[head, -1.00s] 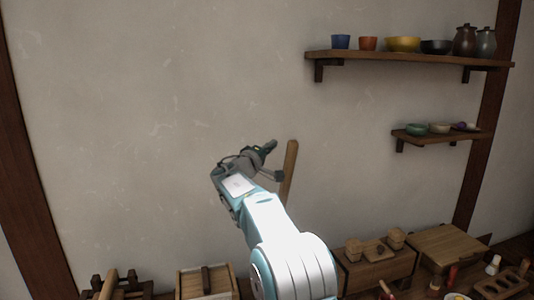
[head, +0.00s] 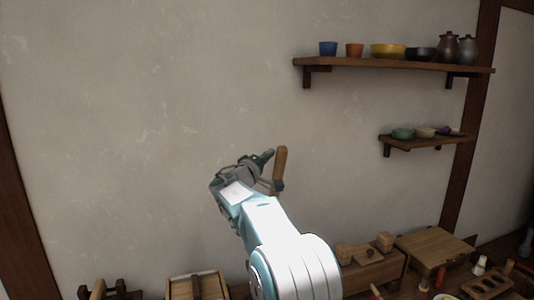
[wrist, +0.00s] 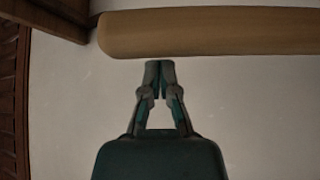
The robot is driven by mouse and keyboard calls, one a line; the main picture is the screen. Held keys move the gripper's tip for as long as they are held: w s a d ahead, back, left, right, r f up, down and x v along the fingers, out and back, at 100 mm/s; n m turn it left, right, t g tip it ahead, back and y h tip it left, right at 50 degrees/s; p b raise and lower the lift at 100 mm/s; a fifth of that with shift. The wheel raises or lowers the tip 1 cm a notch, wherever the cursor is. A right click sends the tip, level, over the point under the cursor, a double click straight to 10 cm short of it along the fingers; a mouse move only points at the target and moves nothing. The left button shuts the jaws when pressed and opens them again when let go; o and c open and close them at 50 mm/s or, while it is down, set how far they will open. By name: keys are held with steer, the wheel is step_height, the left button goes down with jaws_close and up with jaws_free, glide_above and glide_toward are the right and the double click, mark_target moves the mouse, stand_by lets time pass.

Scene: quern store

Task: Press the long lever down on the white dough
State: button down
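The long lever (head: 280,167) is a wooden bar standing nearly upright against the pale wall in the head view. Its lower part is hidden behind my arm. In the wrist view the lever (wrist: 210,33) runs across the top of the picture, its rounded end at the left. My gripper (wrist: 159,66) has its fingertips together with nothing between them, just short of the lever's edge; I cannot tell whether they touch it. In the head view my gripper (head: 267,156) is beside the lever's upper part. The white dough is not in view.
A long shelf (head: 380,65) with bowls and jars and a smaller shelf (head: 430,142) are on the wall at right. Along the bottom are a wooden box (head: 198,288), a low chest (head: 372,272) and a wooden table (head: 435,247). The wall left of my arm is clear.

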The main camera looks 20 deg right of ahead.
steer(key=shift+s+d+f, duration=0.1)
steer(key=shift+d, duration=0.2)
steer(key=shift+s, duration=0.1)
